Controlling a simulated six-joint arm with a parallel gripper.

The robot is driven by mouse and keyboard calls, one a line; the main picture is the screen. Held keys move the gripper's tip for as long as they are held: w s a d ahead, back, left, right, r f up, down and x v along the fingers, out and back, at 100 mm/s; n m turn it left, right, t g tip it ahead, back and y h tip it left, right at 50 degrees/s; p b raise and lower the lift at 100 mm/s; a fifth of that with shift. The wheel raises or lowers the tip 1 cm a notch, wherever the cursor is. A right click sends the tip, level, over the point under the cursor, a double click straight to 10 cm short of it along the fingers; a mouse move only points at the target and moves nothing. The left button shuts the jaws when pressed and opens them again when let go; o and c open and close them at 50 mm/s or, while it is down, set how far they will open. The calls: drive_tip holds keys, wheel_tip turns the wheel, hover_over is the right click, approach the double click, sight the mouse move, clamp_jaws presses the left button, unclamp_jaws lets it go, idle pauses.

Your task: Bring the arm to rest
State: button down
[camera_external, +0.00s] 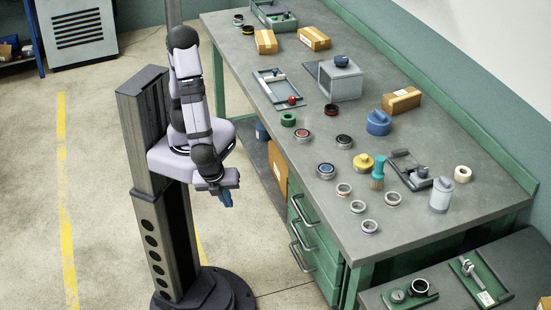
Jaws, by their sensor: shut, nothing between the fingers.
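My arm is folded up close to my column, on the left side of the long workbench (420,228). My gripper (227,200) hangs low beside the column, tilted downward, with its blue fingers shut and empty. It is apart from the bench, over the floor, left of the bench's green drawers (316,250). Nothing touches the fingers. The fingertips are small in this view.
The bench top holds several rings (343,189), a grey box-shaped machine (340,80), a blue part (378,122), a teal brush (378,172), a white bottle (441,195) and cardboard boxes (401,101). A smaller table (450,290) stands at lower right. The floor (110,160) left of my column is clear.

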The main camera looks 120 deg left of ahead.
drive_tip(key=w+a+r+n+h+p, duration=0.2)
drive_tip(key=w+a+r+n+h, duration=0.2)
drive_tip(key=n, duration=0.9)
drive_tip(key=a+r, duration=0.3)
drive_tip(key=a, duration=0.1)
drive_tip(key=shift+a+n+p, duration=0.3)
drive_tip(key=shift+a, duration=0.1)
